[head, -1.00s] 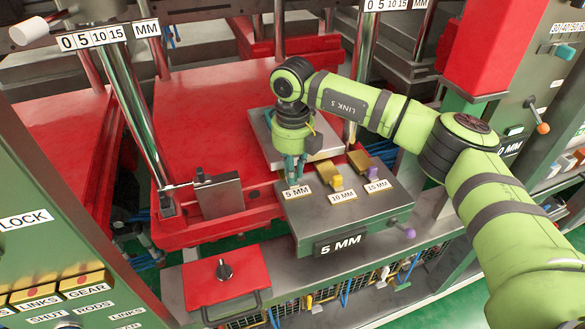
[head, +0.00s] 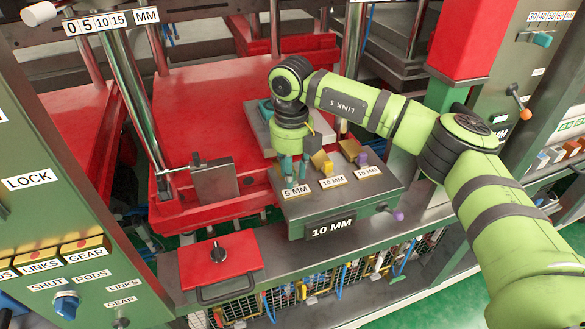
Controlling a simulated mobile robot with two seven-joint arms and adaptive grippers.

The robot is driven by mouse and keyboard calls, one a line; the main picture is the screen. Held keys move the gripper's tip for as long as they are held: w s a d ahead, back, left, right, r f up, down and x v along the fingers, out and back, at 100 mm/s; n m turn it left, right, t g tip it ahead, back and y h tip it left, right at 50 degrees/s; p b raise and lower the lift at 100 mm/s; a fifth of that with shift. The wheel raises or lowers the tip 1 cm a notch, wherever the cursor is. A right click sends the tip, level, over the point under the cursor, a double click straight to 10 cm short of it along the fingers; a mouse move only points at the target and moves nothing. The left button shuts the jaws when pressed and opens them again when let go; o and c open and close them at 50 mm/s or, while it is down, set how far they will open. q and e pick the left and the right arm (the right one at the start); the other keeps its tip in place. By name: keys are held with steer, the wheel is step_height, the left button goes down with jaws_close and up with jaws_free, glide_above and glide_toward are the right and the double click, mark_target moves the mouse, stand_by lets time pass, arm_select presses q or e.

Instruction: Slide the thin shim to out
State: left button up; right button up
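My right gripper (head: 294,178) points down at the 5 MM label (head: 295,191), at the left end of the grey shim block (head: 345,203). Its two teal fingers look apart, with nothing clearly seen between them. A teal piece (head: 265,108) shows behind the gripper, on the grey plate; I cannot tell whether it belongs to the thin shim. The gripper hides most of the 5 MM slot. The front display (head: 331,228) reads 10 MM. My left gripper is not in view.
A red box with a black knob (head: 219,252) is at the front left. A grey bracket (head: 215,180) and a chrome post (head: 130,90) stand left of the block. A purple-tipped lever (head: 397,215) sticks out at its right.

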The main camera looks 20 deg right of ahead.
steer(key=shift+w+r, duration=0.1)
steer(key=shift+r, duration=0.1)
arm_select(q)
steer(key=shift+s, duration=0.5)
arm_select(e)
step_height(320, 180, up, 12)
steer(key=shift+f, duration=0.15)
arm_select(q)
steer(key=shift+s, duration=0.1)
arm_select(e)
steer(key=shift+f, duration=0.1)
